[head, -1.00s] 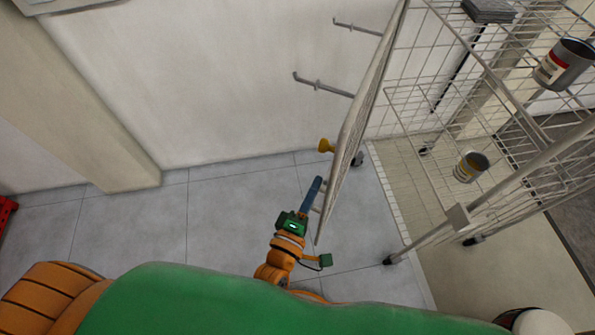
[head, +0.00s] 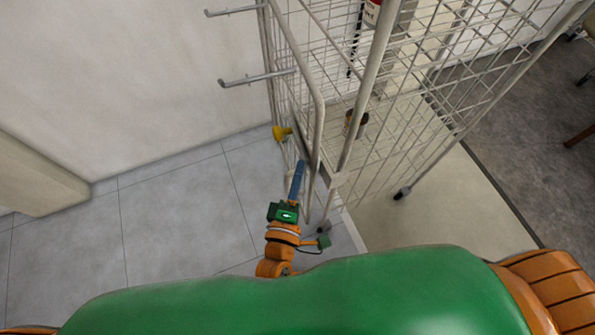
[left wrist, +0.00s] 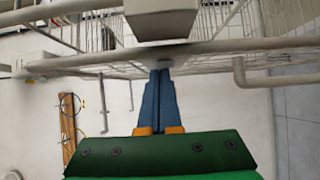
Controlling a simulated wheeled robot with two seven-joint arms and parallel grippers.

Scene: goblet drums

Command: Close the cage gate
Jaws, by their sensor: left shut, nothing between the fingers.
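The cage gate (head: 320,125) is a pale wire-mesh panel in a rounded tube frame. In the head view it stands left of the wire cage (head: 365,95), close to the cage's front post and seen nearly edge-on. I cannot tell whether it meets the post. My left gripper (head: 300,165) is shut and empty, with its blue fingers pointing up beside the gate's lower part. In the left wrist view the fingertips (left wrist: 160,72) reach up to a pale horizontal bar (left wrist: 100,58); contact is unclear. My right gripper is out of view.
Metal hooks (head: 255,78) stick out left of the cage, with a yellow knob (head: 282,132) below them. A can (head: 355,120) shows inside the cage. Tiled floor (head: 180,205) to the left is clear. A caster (head: 402,193) stands at right.

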